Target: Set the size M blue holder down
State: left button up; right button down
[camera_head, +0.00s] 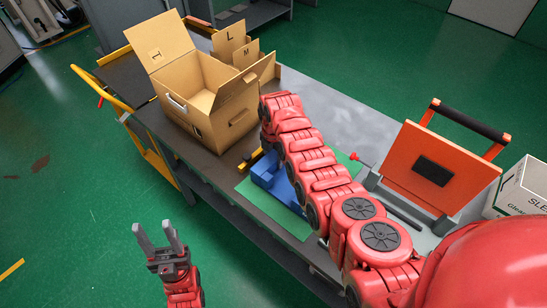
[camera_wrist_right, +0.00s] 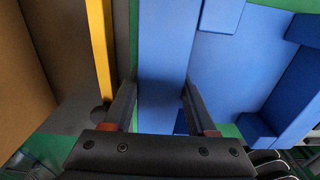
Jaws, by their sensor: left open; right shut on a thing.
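The blue holder (camera_head: 268,174) is over the green mat (camera_head: 296,223) on the cart, partly hidden behind my right arm. I cannot tell whether its underside touches the mat. No size mark on it is readable. In the right wrist view, my right gripper (camera_wrist_right: 158,92) is shut on a long blue bar of the holder (camera_wrist_right: 165,45), with one finger on each side. In the head view the right gripper is hidden behind its arm. My left gripper (camera_head: 153,227) is open and empty, low over the floor left of the cart.
An open cardboard box (camera_head: 211,91) stands on the cart behind the mat, beside cardboard pieces marked L (camera_head: 229,38) and M (camera_head: 246,53). An orange panel device (camera_head: 440,165) and a white carton (camera_head: 520,185) are at right. A yellow rail (camera_head: 150,150) edges the cart's left end.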

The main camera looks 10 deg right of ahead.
jog(key=shift+c, duration=1)
grip_release()
jog(key=shift+f, duration=0.1)
jog(key=shift+r, duration=0.25)
